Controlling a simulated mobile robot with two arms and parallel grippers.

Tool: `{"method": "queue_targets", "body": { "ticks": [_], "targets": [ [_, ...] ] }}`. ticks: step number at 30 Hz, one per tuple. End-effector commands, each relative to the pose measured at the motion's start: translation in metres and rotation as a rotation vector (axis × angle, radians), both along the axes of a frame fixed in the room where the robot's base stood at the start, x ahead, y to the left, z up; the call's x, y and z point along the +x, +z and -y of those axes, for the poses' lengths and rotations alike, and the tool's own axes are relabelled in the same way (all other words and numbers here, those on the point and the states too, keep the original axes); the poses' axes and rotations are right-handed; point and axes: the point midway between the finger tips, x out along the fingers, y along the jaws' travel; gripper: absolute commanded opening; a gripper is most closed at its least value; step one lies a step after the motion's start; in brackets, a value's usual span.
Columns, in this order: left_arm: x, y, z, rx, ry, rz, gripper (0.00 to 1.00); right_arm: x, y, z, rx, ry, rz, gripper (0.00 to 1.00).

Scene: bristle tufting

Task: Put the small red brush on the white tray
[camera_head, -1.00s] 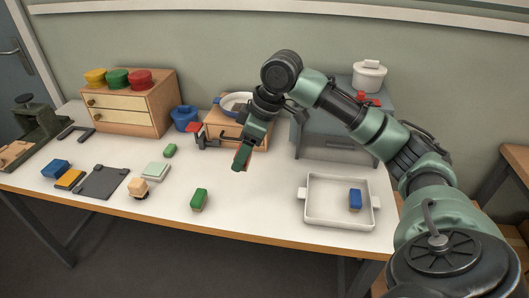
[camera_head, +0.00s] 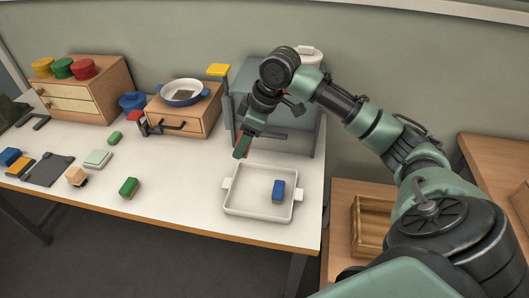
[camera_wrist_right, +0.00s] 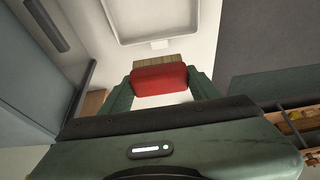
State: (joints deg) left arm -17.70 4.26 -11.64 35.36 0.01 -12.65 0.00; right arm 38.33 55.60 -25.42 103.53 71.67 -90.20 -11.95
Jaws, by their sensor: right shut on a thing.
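My right gripper (camera_head: 241,146) is shut on the small red brush (camera_wrist_right: 159,78), whose red back and tan bristles show between the fingers in the right wrist view. In the head view the gripper mostly hides the brush. It is held above the table, just behind the white tray (camera_head: 260,213). The tray also shows ahead of the brush in the right wrist view (camera_wrist_right: 160,41). A blue brush (camera_head: 279,190) stands inside the tray toward its right side. My left gripper is not in view.
A green brush (camera_head: 129,187) and a small green brush (camera_head: 115,138) stand on the table to the left. A grey cabinet (camera_head: 300,135) stands close behind my right gripper. A wooden drawer box (camera_head: 198,118) bears a pan (camera_head: 182,92). The tray's left half is clear.

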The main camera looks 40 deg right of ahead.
Motion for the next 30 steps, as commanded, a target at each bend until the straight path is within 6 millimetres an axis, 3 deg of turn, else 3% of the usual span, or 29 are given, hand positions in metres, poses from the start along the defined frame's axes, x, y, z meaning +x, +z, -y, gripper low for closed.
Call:
{"method": "queue_targets", "body": {
  "ticks": [6,12,19,30],
  "targets": [
    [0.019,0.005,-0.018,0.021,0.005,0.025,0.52,-0.002,-0.062,0.000,0.001,0.000,-0.010,0.22],
    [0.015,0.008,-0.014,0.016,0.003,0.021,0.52,-0.001,-0.110,0.000,0.001,-0.001,-0.005,0.22],
    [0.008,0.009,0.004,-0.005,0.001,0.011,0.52,0.000,-0.135,0.000,-0.001,0.000,-0.001,0.22],
    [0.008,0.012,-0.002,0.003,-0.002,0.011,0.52,-0.001,-0.177,0.000,0.000,-0.001,-0.002,0.22]
  ]
}}
